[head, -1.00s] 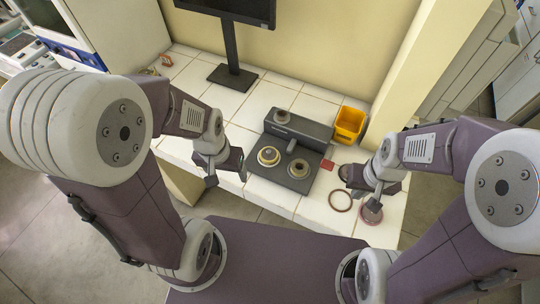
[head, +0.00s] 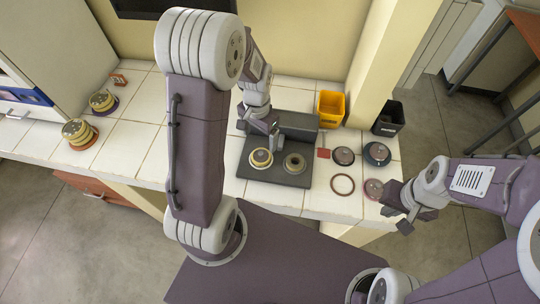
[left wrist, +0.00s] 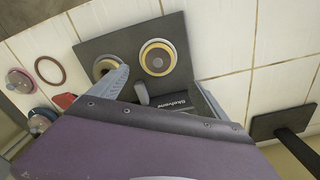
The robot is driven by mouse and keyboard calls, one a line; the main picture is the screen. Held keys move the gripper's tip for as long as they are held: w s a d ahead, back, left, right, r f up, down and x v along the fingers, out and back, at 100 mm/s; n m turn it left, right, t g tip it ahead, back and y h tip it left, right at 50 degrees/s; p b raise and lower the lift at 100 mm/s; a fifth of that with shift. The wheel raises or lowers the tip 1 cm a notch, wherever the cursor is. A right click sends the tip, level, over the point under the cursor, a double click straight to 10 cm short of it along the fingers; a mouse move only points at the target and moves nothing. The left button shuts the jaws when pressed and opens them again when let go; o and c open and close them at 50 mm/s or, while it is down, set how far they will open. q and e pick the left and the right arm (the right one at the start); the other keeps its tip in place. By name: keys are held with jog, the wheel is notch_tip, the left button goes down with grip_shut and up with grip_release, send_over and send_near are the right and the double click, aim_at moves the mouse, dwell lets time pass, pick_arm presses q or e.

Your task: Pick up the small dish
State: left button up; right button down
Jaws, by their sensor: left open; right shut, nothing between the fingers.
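A small round cream dish (head: 261,158) with a dark centre sits on the left round seat of a dark grey device (head: 290,179). In the left wrist view the dish (left wrist: 158,58) shows a yellow ring around a grey middle. A second round piece (head: 294,163) sits to its right. My left gripper (head: 262,128) is open above the device, behind the dish and apart from it. In the left wrist view one finger reaches toward the second round piece and partly overlaps it. My right gripper (head: 397,211) is shut and empty, off the counter's right front edge.
A yellow bin (head: 331,108) and black bin (head: 389,118) stand behind. Stacked dishes (head: 80,134) stand at the left.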

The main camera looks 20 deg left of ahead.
aim_at(261, 153)
pick_arm(q)
jog(key=shift+s+a+f, duration=0.1)
jog(key=shift+s+f, duration=0.05)
jog(key=shift+f, duration=0.1)
notch_tip(261, 153, down, 4)
jog(key=shift+r, duration=0.1)
jog(key=f, duration=0.4)
jog(key=shift+s+d+f+p, duration=0.25)
jog(key=shift+d+p, duration=0.05)
jog(key=shift+d, duration=0.05)
jog(key=shift+w+a+f, duration=0.1)
jog(key=shift+f, duration=0.25)
jog(key=c, duration=1.5)
jog(key=shift+r, duration=0.1)
notch_tip(261, 153, up, 4)
jog(key=shift+w+r, duration=0.1)
jog(key=shift+r, duration=0.05)
jog(key=d+r, duration=0.2)
jog(key=d, duration=0.2)
jog(key=w+d+r, duration=0.1)
jog(key=d+r, duration=0.1)
jog(key=d, duration=0.1)
jog(key=d+r+b, duration=0.1)
jog(key=d+r, duration=0.1)
jog(key=d, duration=0.2)
jog(key=shift+w+d+r, duration=0.3)
jog(key=shift+w+r, duration=0.05)
jog(key=shift+w, duration=0.05)
